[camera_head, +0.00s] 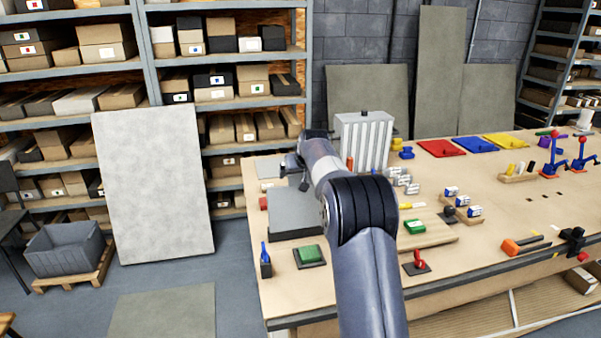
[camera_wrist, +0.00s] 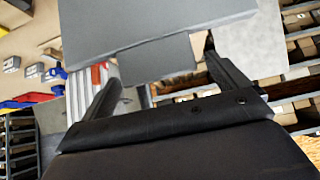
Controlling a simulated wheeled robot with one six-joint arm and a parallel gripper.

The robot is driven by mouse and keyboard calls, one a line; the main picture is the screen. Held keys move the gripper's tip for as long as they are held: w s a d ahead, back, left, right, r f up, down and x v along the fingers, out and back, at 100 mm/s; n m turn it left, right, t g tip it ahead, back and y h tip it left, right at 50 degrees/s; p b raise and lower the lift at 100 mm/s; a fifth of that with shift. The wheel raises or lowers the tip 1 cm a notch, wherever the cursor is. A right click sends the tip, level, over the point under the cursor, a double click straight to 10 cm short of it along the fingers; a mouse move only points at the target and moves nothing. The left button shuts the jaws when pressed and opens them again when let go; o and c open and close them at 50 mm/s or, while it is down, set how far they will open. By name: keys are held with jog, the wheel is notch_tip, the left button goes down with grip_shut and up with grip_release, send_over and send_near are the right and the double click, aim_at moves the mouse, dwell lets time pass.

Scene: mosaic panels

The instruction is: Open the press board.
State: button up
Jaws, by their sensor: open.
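The press board, a flat dark grey plate (camera_head: 290,222), lies at the left part of the workbench. In the wrist view a grey plate (camera_wrist: 150,20) fills the top, with a narrower grey tab (camera_wrist: 158,62) pointing toward me. I take it to be the press board. My gripper (camera_head: 301,178) is at the far edge of the board in the head view. In the wrist view its fingers (camera_wrist: 163,66) are open, one on each side of the tab. I cannot tell whether they touch it. My arm hides part of the board's right side.
A white ribbed box (camera_head: 364,140) stands just behind my wrist. A green block (camera_head: 310,254) and a blue-handled tool in a holder (camera_head: 265,262) are in front of the board. A wooden board (camera_head: 440,233) with small parts is at right.

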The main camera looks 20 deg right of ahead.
jog(key=shift+r, duration=0.1)
jog(key=b+v, duration=0.3)
jog(key=v, duration=0.7)
jog(key=shift+s+r, duration=0.2)
jog(key=shift+s, duration=0.1)
jog(key=p+x, duration=0.3)
jog(key=x, duration=0.7)
jog(key=shift+w+f, duration=0.2)
jog(key=shift+w, duration=0.15)
